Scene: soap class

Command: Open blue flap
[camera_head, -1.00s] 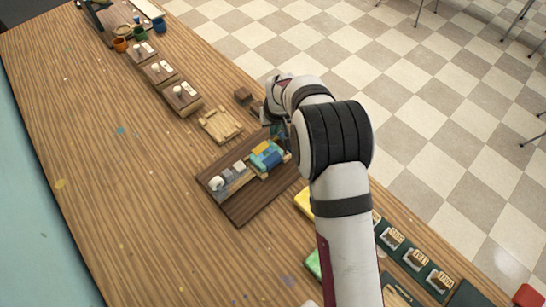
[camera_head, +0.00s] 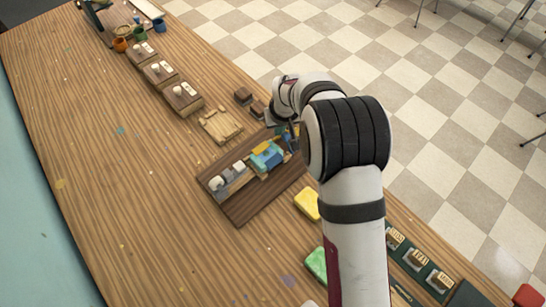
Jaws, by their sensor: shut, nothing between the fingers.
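A dark wooden board (camera_head: 250,205) lies on the table near the middle. On it is a row of small colored parts, with a blue flap (camera_head: 266,154) at its right part, a small yellow piece (camera_head: 262,147) beside it and grey and white pieces (camera_head: 226,176) at the left. My gripper (camera_head: 287,128) is shut and empty at the right end of the row, partly hidden by my wrist. I cannot tell whether it touches the blue part.
Yellow (camera_head: 307,203) and green (camera_head: 316,262) sponges lie in front, near my arm. Several blocks with white knobs (camera_head: 182,96) line the far table.

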